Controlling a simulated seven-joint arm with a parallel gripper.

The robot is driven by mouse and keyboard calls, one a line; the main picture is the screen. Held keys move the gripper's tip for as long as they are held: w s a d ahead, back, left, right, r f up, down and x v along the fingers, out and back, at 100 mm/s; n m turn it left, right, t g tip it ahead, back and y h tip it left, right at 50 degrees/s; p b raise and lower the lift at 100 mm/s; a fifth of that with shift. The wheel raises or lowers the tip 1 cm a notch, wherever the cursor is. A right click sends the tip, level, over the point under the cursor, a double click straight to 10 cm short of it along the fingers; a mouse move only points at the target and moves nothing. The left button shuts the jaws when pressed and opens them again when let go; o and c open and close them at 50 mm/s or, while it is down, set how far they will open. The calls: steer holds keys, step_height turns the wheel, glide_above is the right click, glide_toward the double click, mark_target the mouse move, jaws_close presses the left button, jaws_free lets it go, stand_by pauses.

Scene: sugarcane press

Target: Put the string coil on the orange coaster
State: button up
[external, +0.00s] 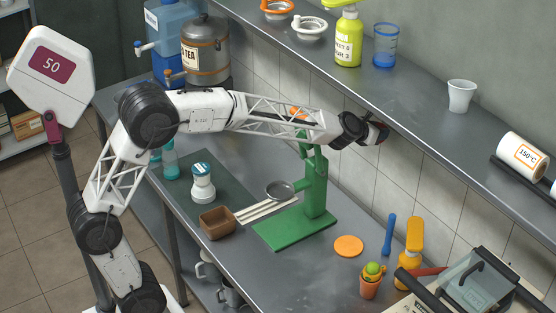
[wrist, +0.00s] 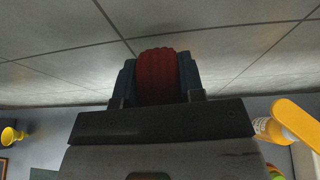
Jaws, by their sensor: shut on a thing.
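The string coil (wrist: 157,77) is dark red and ribbed in the wrist view. It sits between the two fingers of my gripper (wrist: 157,82), which is shut on it. In the external view my gripper (external: 379,133) is up by the tiled wall, below the upper shelf edge, and the coil is barely visible there. The orange coaster (external: 348,246) is a flat disc lying bare on the lower counter. It is well below my gripper, right of the green press (external: 315,195).
A blue-handled tool (external: 389,235), an orange bottle (external: 410,250) and a small potted cactus (external: 371,280) stand right of the coaster. A clear-lidded machine (external: 475,285) is at the lower right. The upper shelf (external: 420,105) overhangs close to my gripper. Counter in front of the coaster is clear.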

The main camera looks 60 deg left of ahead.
steer(key=shift+s+f, duration=1)
steer(key=shift+f, duration=6.2)
steer(key=s+d+f+n+g+y, duration=0.1)
steer(key=s+d+f+n+y, duration=0.35)
steer(key=s+f, duration=0.65)
steer(key=s+a+f+n+g+y, duration=0.1)
steer(key=s+f+n+y, duration=0.1)
steer(key=s, duration=0.5)
steer(key=s+a+f+n+g+y, duration=0.1)
steer(key=s+f+n+g+y, duration=0.1)
steer(key=s, duration=0.6)
steer(key=shift+s+f+y, duration=0.3)
steer(key=shift+f+y, duration=0.05)
steer(key=shift+f, duration=0.5)
steer(key=shift+w, duration=0.15)
steer(key=w, duration=0.5)
steer(key=w+d+f, duration=0.1)
steer(key=w, duration=0.4)
steer(key=w+d, duration=0.1)
steer(key=w, duration=0.4)
steer(key=shift+w+d+f, duration=0.25)
steer(key=shift+w, duration=0.05)
